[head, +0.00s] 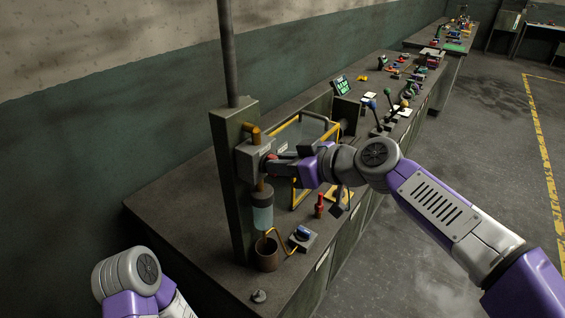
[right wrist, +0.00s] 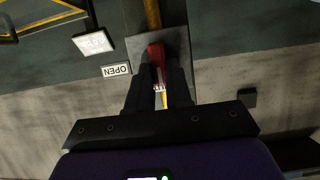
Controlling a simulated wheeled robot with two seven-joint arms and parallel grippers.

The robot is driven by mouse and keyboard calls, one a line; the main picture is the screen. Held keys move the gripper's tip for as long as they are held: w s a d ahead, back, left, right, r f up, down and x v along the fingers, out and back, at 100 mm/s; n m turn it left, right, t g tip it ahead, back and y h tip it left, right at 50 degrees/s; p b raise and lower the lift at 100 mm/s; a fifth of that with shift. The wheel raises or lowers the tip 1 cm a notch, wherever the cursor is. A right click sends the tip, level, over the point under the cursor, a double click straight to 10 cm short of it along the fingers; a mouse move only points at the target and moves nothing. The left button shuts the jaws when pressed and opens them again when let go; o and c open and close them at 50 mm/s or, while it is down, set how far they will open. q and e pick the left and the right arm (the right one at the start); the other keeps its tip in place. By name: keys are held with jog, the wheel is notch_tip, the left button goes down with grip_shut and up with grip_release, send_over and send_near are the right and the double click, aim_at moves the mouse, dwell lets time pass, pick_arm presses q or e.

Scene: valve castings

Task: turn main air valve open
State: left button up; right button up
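The main air valve is a grey block (head: 252,160) on a dark upright post, with copper-coloured pipe above and below it. Its red lever (right wrist: 156,53) shows in the right wrist view, and a bit of red shows at the block in the head view. My right gripper (right wrist: 160,75) has its two dark fingers close on either side of the lever and appears shut on it. In the head view the right gripper (head: 282,156) reaches the block from the right. A small OPEN label (right wrist: 116,70) appears upside down left of the lever. My left gripper is out of view.
A clear bowl (head: 262,215) hangs below the block, above a brown cup (head: 267,255). A yellow frame (head: 298,193) and several levers are farther back.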

grip_shut()
jog(key=shift+w, duration=0.1)
jog(key=m+g+y+b, duration=0.1)
jog(key=m+y, duration=0.1)
jog(key=m, duration=0.2)
jog(key=f+m+g+y+b, duration=0.1)
jog(key=m+y, duration=0.1)
jog(key=m, duration=0.3)
jog(key=w+d+m+g+y+b, duration=0.1)
jog(key=m+y, duration=0.1)
jog(key=m, duration=0.2)
jog(key=shift+w+f+y+b, duration=0.1)
jog(key=shift+f+y+b, duration=0.2)
jog(key=shift+f, duration=0.05)
jog(key=shift+m+g, duration=0.4)
dwell(0.5)
jog(key=o, duration=0.5)
grip_release()
